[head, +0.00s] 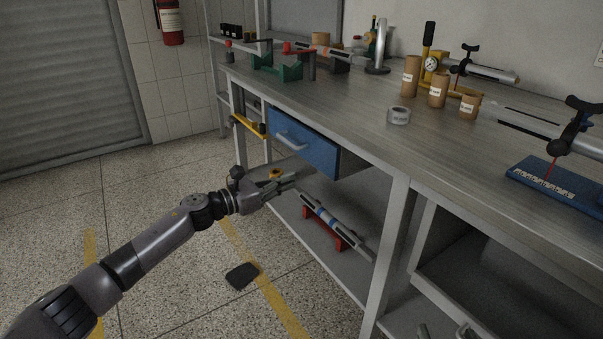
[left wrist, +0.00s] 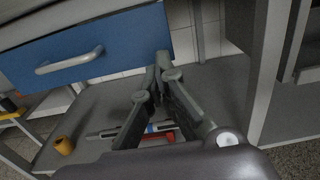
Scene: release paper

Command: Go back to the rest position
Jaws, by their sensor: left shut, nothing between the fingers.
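My left gripper (head: 287,183) reaches in from the left, in front of the workbench, just below the blue drawer (head: 304,147). In the left wrist view its fingers (left wrist: 163,65) are shut with nothing between them. The fingertips appear in front of the right end of the blue drawer (left wrist: 95,48), right of its handle (left wrist: 68,62). In the head view the drawer stands out a little from the bench.
On the lower shelf a red holder (head: 330,229) bears a long tool. A dark flat object (head: 242,275) lies on the open floor at left.

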